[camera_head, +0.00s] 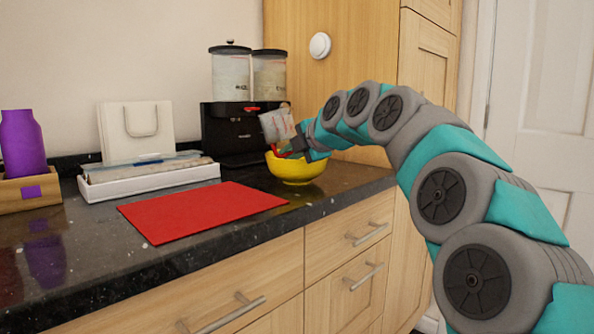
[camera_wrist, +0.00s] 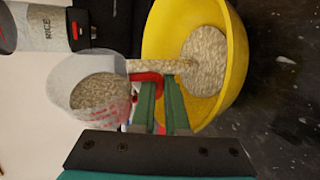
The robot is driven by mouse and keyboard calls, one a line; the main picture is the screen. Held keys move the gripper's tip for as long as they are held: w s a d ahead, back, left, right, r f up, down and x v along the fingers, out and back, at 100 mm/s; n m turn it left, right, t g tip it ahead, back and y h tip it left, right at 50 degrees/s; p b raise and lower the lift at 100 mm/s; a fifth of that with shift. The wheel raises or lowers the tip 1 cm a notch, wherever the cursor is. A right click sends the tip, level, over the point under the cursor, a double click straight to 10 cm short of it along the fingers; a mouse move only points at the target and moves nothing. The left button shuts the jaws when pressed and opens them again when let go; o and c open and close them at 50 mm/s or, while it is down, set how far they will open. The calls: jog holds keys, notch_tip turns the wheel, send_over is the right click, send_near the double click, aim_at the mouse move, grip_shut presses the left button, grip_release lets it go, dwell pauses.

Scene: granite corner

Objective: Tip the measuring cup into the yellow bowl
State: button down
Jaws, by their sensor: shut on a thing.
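The clear measuring cup (camera_head: 277,126) with red markings is tilted above the yellow bowl (camera_head: 296,172) on the dark counter. In the wrist view the cup (camera_wrist: 78,88) holds pale rice grains, and a stream of rice (camera_wrist: 158,66) runs from its mouth into the bowl (camera_wrist: 237,62). A round heap of rice (camera_wrist: 207,58) lies in the bowl. My gripper (camera_head: 295,147) is shut on the cup's red handle (camera_wrist: 146,79); the fingers (camera_wrist: 163,88) partly hide it.
A black dispenser (camera_head: 232,137) with two clear canisters stands behind the bowl. A red mat (camera_head: 200,211) lies on the counter to the left. A white tray (camera_head: 150,180), white bag (camera_head: 136,132) and purple bottle (camera_head: 22,143) stand further left.

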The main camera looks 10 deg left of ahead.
jog(key=shift+s+a+f+m+y+b, duration=0.1)
jog(key=shift+a+f+m+y+b, duration=0.4)
jog(key=shift+b, duration=0.8)
jog(key=shift+s+a+f+m+y+b, duration=0.1)
jog(key=shift+f+m+y+b, duration=0.1)
jog(key=shift+m+y+b, duration=0.75)
dwell(1.1)
jog(key=shift+a+b, duration=0.15)
jog(key=shift+b, duration=0.6)
jog(key=shift+r, duration=0.2)
jog(key=shift+r, duration=0.1)
jog(key=shift+w+d+r+h+b, duration=0.15)
jog(key=shift+d+h+b, duration=0.1)
jog(key=shift+h+b, duration=0.15)
jog(key=shift+d+r+n+h, duration=0.2)
jog(key=shift+r+n+h, duration=0.25)
jog(key=shift+n, duration=0.4)
